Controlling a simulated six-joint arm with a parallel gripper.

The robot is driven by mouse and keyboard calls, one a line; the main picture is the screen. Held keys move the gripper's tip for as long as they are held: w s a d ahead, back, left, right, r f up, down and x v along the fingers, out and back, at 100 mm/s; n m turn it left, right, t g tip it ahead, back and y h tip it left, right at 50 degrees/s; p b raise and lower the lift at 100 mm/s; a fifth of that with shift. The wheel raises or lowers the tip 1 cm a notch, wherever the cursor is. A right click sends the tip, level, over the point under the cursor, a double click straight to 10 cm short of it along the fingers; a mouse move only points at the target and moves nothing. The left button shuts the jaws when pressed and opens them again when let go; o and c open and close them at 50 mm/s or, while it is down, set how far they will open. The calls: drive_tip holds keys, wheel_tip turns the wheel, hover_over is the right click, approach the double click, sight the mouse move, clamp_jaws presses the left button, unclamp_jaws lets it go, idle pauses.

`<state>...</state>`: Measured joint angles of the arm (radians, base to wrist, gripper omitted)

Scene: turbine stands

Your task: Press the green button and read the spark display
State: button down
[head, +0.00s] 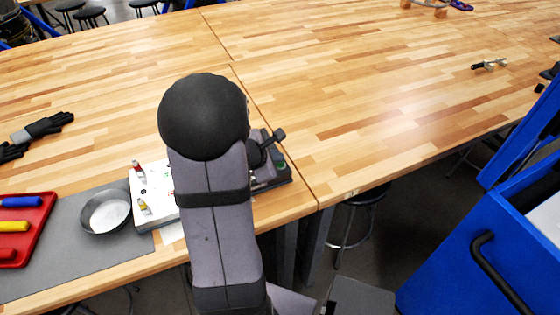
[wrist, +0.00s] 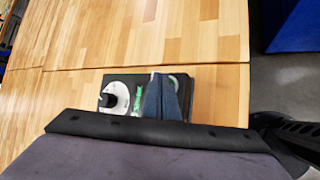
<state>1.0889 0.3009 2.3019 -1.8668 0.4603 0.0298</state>
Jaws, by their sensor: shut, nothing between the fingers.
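A dark box-like device (head: 272,176) stands near the table's front edge, largely hidden behind my arm in the head view. A small green spot, possibly the green button (head: 280,163), shows on it. In the wrist view the device (wrist: 104,81) carries a white round part with a black knob (wrist: 112,98) and a green strip (wrist: 138,101). I cannot tell whether this strip is a button or a display. My gripper (wrist: 160,76) is shut and empty, over the device's right half, hiding part of it. Contact cannot be told. No spark reading is legible.
A white board (head: 150,185) with small red and yellow parts is left of my arm. Beside it are a metal bowl (head: 104,212), a grey mat (head: 60,250) and a red tray (head: 46,222). Black gloves (head: 42,127) lie farther left. The table's far middle is clear.

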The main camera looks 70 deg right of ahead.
sight(278, 165)
drive_tip(key=shift+r+p, duration=2.15)
drive_tip(key=shift+r, duration=0.9)
drive_tip(key=shift+d, duration=0.1)
